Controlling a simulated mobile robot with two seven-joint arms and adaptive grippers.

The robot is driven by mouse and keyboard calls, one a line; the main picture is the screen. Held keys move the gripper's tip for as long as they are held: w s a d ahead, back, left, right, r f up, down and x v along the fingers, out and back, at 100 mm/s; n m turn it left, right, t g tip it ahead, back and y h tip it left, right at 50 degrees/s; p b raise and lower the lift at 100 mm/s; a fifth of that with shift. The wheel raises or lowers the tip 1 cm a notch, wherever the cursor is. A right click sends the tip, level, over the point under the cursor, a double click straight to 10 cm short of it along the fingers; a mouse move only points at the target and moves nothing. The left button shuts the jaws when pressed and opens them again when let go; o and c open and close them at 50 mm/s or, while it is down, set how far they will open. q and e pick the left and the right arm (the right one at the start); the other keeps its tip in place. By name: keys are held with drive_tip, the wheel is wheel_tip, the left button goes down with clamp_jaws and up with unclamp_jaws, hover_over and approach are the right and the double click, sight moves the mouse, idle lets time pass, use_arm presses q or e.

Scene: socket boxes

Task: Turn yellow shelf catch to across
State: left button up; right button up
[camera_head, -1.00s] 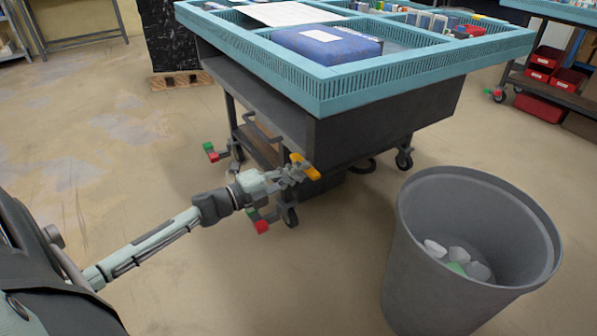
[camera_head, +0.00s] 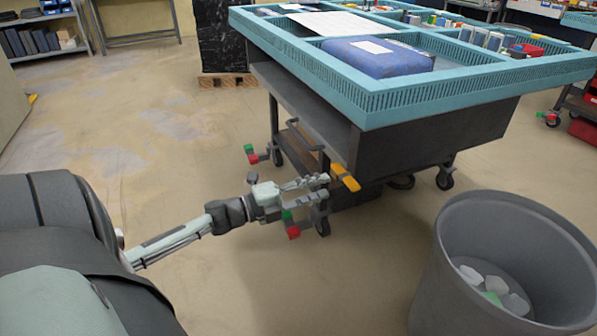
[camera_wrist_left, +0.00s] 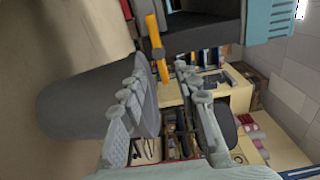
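The yellow shelf catch (camera_head: 345,177) is a small bar on the near end of the dark trolley, below its teal top. It slants down to the right in the head view. In the left wrist view the catch (camera_wrist_left: 153,37) stands nearly upright, beyond and between the fingertips. My left gripper (camera_head: 323,188) is open and empty, its tips just left of the catch and close to it. In the left wrist view both fingers of the left gripper (camera_wrist_left: 160,64) are spread apart. Whether a finger touches the catch cannot be told. My right gripper is not in view.
Red and green pedals (camera_head: 291,226) sit low by the trolley wheels, below my left gripper. A grey bin (camera_head: 450,275) with pale scraps stands at front right. The teal tray top (camera_head: 370,108) overhangs the catch. Floor to the left is clear.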

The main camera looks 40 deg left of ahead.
use_arm(q)
drive_tip(key=v, duration=0.6)
drive_tip(key=shift+s, duration=0.15)
